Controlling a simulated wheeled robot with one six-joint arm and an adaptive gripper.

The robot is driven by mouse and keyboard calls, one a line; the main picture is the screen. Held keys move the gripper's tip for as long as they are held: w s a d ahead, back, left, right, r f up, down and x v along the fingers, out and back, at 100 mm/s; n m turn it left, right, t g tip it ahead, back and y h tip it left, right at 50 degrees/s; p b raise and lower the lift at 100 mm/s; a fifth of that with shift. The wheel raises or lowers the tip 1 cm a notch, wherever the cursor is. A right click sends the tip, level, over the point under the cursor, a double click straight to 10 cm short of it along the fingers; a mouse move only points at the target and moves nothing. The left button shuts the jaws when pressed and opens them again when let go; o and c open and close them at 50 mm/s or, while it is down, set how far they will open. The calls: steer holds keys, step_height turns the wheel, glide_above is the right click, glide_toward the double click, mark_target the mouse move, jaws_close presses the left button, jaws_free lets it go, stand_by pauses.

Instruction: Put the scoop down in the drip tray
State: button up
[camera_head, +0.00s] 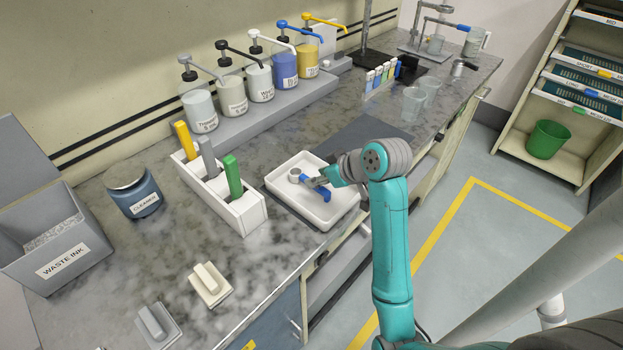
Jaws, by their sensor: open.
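The white drip tray (283,197) sits on the counter near its front edge, in the middle of the head view. The scoop (295,175) has a small round grey cup and a blue handle, and it appears to lie inside the tray. My gripper (317,183) is open over the tray, right at the blue handle. It hides part of the handle, and I cannot tell whether the fingers touch it. My teal arm reaches in from the right and covers the tray's right corner.
A white holder (247,212) with yellow, grey and green handles stands left of the tray. Several labelled pump bottles (286,67) line the back. A cleaner jar (134,191) and a waste ink bin (42,238) stand at left. Clear cups (413,103) stand beyond a dark mat (365,135).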

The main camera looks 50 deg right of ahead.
steer(key=v, duration=0.7)
stand_by(1.4)
